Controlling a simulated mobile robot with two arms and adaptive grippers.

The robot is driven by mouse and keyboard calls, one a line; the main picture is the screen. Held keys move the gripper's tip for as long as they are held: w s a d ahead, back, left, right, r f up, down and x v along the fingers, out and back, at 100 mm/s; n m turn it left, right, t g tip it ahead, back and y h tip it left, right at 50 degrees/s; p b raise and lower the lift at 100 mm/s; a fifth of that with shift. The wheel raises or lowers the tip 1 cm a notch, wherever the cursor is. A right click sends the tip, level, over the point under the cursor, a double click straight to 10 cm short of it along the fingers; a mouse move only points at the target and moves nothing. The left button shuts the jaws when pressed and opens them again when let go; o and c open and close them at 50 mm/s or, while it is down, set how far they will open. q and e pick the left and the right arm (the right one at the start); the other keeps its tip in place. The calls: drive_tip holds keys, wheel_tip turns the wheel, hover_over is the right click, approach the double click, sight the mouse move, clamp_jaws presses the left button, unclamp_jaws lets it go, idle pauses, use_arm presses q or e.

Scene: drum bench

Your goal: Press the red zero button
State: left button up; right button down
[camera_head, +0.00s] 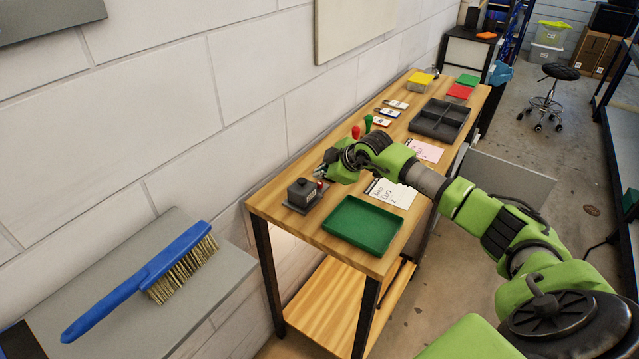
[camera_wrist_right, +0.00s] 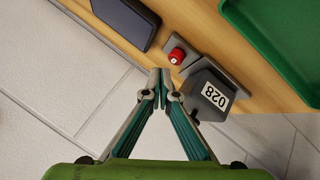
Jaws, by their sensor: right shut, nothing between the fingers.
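My right gripper (camera_wrist_right: 160,76) is shut and empty. In the wrist view its fingertips appear just beside the button, with a small gap; the height between them is hard to tell. My left gripper is not in view.
A green tray (camera_head: 362,226) lies right of the counter, with a paper card (camera_head: 391,193) behind it. A dark block (camera_wrist_right: 126,18) shows near the button in the wrist view. A divided black tray (camera_head: 440,119) stands farther along the bench. The wall runs along the left.

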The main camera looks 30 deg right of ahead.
sight(321, 185)
drive_tip(key=shift+f, duration=0.1)
idle(0.4)
drive_tip(key=shift+f+b, duration=0.3)
drive_tip(key=shift+f, duration=0.05)
drive_tip(key=shift+f+b, duration=0.3)
drive_tip(key=shift+f, duration=0.15)
idle(0.5)
drive_tip(key=shift+r, duration=0.1)
drive_tip(key=shift+r+p, duration=0.65)
drive_tip(key=shift+r, duration=0.15)
wheel_tip(321, 185, up, 6)
drive_tip(key=p, duration=0.4)
idle(0.9)
